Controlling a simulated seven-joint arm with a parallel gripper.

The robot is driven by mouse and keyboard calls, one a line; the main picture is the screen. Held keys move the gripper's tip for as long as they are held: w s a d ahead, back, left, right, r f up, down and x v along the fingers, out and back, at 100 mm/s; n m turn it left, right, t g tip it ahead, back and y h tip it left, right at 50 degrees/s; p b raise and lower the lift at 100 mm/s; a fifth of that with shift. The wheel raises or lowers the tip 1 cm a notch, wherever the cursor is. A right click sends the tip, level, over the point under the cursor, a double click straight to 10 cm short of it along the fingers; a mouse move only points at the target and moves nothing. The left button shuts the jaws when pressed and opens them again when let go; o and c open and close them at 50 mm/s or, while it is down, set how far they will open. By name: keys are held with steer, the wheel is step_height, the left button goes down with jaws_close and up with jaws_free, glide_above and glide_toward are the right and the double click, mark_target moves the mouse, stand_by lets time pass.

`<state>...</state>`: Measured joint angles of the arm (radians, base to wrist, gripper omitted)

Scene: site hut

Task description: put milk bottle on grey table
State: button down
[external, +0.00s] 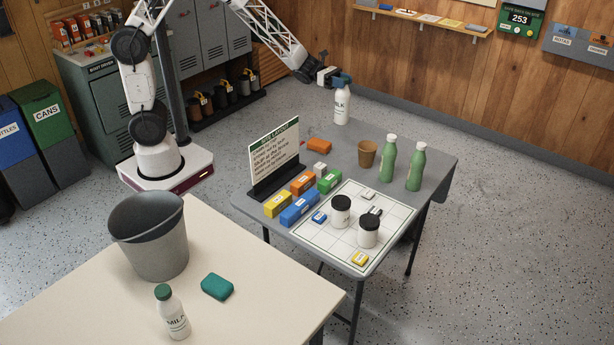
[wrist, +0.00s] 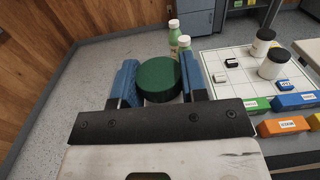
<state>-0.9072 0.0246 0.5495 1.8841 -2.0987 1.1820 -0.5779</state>
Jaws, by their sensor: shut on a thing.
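A white milk bottle (external: 342,106) is upright at the far left corner of the grey table (external: 428,160). I cannot tell whether its base touches the tabletop. My gripper (external: 342,79) is shut on its top, with blue fingers on both sides. In the wrist view the green cap (wrist: 160,78) sits between the fingers (wrist: 160,84), and the bottle's body is hidden below it. A second milk bottle (external: 173,314) with a green cap stands on the cream table (external: 60,315) in the foreground, apart from my gripper.
Two green bottles (external: 388,158) and a brown cup (external: 367,154) stand on the grey table's right side. A sign (external: 274,154), several coloured blocks (external: 299,208) and a white grid board (external: 340,242) with two black-lidded jars fill the front. A grey bin (external: 150,245) stands on the cream table.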

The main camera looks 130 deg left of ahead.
steer(key=s+f, duration=0.4)
steer(key=s, duration=0.4)
steer(key=s+a+f, duration=0.1)
steer(key=s+f, duration=0.4)
steer(key=s, duration=0.3)
steer(key=shift+a, duration=0.3)
steer(key=shift+w, duration=0.1)
steer(key=w+a+f, duration=0.1)
steer(key=w+a, duration=0.9)
steer(key=a, duration=0.2)
steer(key=shift+a+f, duration=0.15)
steer(key=shift+f, duration=0.15)
steer(key=shift+w, duration=0.1)
steer(key=shift+f, duration=1.75)
steer(key=c, duration=0.6)
jaws_free()
steer(key=shift+f, duration=0.15)
steer(key=shift+c, duration=0.2)
